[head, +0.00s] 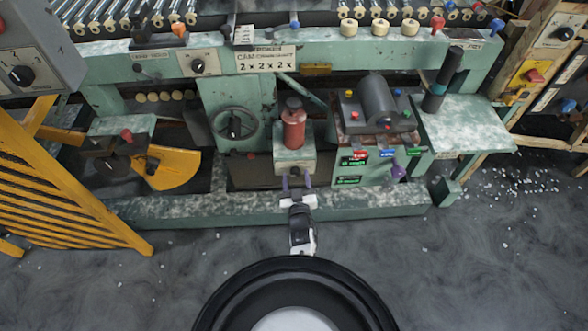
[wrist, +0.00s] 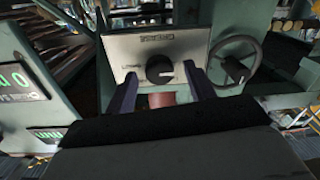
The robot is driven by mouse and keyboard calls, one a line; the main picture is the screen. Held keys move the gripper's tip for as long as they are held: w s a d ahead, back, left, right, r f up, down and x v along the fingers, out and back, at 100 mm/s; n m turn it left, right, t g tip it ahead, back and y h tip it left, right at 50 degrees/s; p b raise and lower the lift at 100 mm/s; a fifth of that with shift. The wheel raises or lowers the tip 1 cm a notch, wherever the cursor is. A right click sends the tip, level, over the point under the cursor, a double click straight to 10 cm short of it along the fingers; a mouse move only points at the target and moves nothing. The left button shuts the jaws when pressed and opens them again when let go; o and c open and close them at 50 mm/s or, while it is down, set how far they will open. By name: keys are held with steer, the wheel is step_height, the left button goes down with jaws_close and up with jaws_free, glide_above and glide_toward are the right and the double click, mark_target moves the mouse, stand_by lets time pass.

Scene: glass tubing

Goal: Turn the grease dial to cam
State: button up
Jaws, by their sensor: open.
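The grease dial (wrist: 160,68) is a round black knob on a pale plate, with small markings beside it and a label that I cannot read clearly. The plate is the front of a small pale green box (head: 295,160) under a red bottle (head: 294,128) in the head view. My gripper (head: 296,181) is open and empty in front of this box. In the wrist view its two purple fingers (wrist: 160,80) lie either side of the knob, with a gap on both sides. I cannot tell how deep they reach. The dial's pointer direction is not clear.
A handwheel (head: 234,127) is left of the box in the head view. A motor unit (head: 378,105) with coloured buttons and green displays stands to the right. A low green beam (head: 370,200) runs along the front. A yellow barrier (head: 60,185) is at left. The dark floor in front is clear.

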steer(key=shift+w, duration=0.2)
steer(key=c, duration=1)
